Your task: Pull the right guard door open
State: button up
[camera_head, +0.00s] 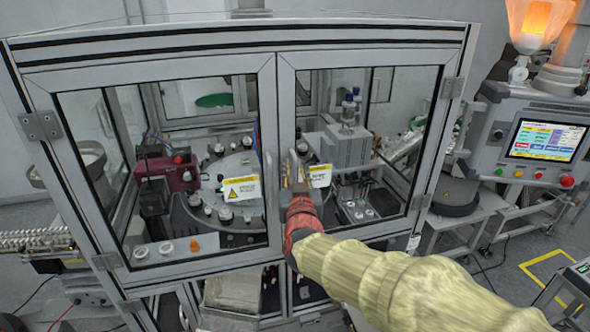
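The right guard door (419,136) is a glass panel in a grey metal frame, and it looks closed against the cell's front. Its hinge (452,87) is on the right side. The left guard door (153,71) looks closed beside it. My arm reaches in from the lower right, and my gripper (297,180) is at the right door's inner edge, at its handle (291,165). The gripper covers part of the handle. I cannot tell whether the fingers are open or shut, or whether they touch the handle.
A control panel (545,142) with a lit screen stands to the right of the cell. A round dark unit (455,196) sits on a stand near the right door's hinge side. Behind the glass are a turntable and machine parts. A feeder track (35,242) is at left.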

jog(key=shift+w, duration=0.15)
jog(key=shift+c, duration=1)
jog(key=c, duration=0.4)
grip_shut()
